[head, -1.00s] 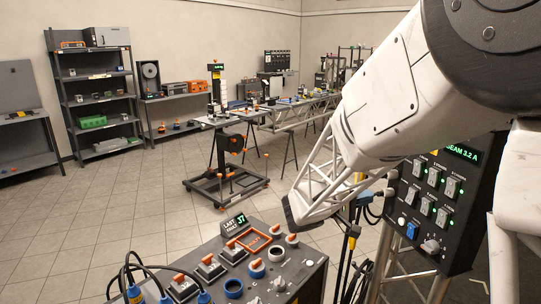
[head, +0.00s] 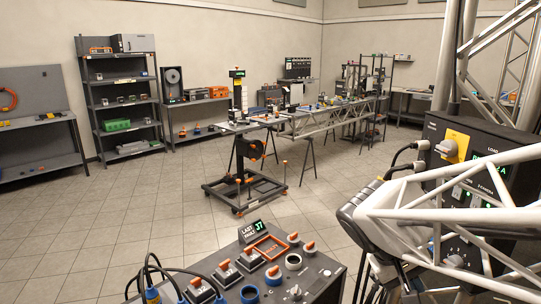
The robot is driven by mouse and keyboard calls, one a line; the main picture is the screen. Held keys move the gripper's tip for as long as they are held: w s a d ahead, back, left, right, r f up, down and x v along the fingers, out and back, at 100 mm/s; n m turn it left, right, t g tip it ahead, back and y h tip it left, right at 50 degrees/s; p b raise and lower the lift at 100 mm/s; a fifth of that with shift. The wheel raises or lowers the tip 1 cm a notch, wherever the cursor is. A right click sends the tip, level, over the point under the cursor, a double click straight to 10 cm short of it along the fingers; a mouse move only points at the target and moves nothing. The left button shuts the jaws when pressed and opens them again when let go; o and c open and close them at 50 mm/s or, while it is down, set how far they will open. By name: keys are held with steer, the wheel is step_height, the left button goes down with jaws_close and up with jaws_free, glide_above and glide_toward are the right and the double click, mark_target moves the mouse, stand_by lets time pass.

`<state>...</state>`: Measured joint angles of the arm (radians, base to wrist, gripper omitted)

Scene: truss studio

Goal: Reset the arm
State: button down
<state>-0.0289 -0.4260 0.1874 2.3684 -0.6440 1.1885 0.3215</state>
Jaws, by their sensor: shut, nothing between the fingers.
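A dark console (head: 325,278) stands at the bottom centre. Its display (head: 254,231) reads LAST FAULT J7. On its top are an orange frame (head: 264,248), several orange-topped switches (head: 222,267) and knobs, a white ring (head: 293,262) and a blue ring (head: 249,294). A dark panel box (head: 440,140) at the right carries a rotary handle on a yellow plate (head: 455,147) and green displays. My white lattice arm (head: 450,210) crosses in front of the box and hides much of its lower face. I cannot make out my gripper's fingers.
Cables (head: 150,270) with blue plugs rise at the console's left. A wheeled black stand (head: 247,185) is on the tiled floor behind it. Shelves (head: 122,100) and workbenches (head: 35,145) line the far walls. The floor at left is clear.

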steer(key=s+a+t+y, duration=0.3)
steer(key=s+a+y, duration=0.3)
steer(key=s+a, duration=0.1)
steer(key=shift+s+a+r+y, duration=0.2)
steer(key=shift+s+a+y, duration=0.2)
steer(key=shift+a, duration=0.3)
